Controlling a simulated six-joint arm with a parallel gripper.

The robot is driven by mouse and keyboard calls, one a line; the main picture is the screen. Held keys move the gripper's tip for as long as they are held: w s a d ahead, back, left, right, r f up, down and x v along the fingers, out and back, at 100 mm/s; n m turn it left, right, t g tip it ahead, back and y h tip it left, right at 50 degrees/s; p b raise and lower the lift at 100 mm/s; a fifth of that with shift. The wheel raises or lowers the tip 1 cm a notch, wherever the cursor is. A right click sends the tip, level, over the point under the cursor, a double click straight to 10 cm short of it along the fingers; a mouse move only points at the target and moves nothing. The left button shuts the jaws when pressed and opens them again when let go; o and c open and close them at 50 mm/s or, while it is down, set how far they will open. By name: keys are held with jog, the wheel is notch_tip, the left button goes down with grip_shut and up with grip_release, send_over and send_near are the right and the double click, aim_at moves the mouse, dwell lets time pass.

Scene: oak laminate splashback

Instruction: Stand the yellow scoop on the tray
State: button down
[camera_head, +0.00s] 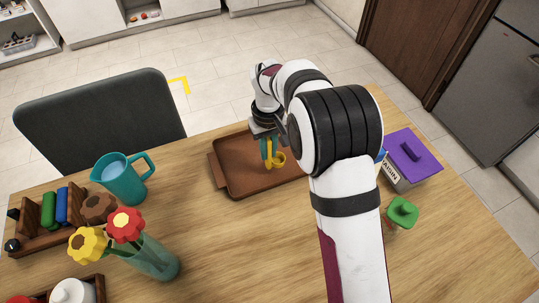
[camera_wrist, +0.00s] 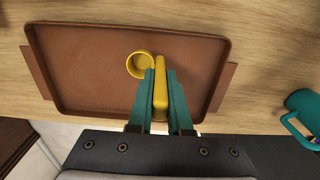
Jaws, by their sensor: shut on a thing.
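The yellow scoop (camera_head: 278,159) is in my gripper over the brown tray (camera_head: 238,188). In the wrist view the scoop's round cup (camera_wrist: 140,65) lies to the left of its handle, and the handle (camera_wrist: 160,85) runs between the fingers. My gripper (camera_wrist: 160,92) has teal fingers shut on the handle; in the head view the gripper (camera_head: 268,150) is at the tray's middle. The tray also shows in the wrist view (camera_wrist: 85,70), with nothing else on it. I cannot tell whether the scoop touches the tray floor. My arm hides the tray's right end in the head view.
A teal jug (camera_head: 122,180) stands left of the tray, and a vase of flowers (camera_head: 150,255) in front of it. A purple-topped box (camera_head: 405,160) and a green lidded item (camera_head: 402,212) stand at the right. A dark chair (camera_head: 100,118) is behind the table.

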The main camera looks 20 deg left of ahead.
aim_at(268, 139)
jog(key=shift+f, duration=1.8)
jog(key=shift+f, duration=0.1)
jog(key=c, duration=0.8)
grip_release()
jog(key=shift+c, duration=0.2)
notch_tip(268, 139, up, 12)
jog(key=shift+r, duration=0.15)
jog(key=s+d+r+m+y, duration=0.1)
jog(key=s+d+r+m, duration=0.35)
jog(key=s+d, duration=0.5)
jog(key=s+d+r+m, duration=0.3)
jog(key=s+d+m, duration=0.3)
jog(key=d, duration=0.6)
jog(key=s+d+f+m, duration=0.3)
jog(key=s+m, duration=0.1)
jog(key=s, duration=0.6)
jog(key=shift+f+y, duration=0.25)
jog(key=shift+y, duration=0.15)
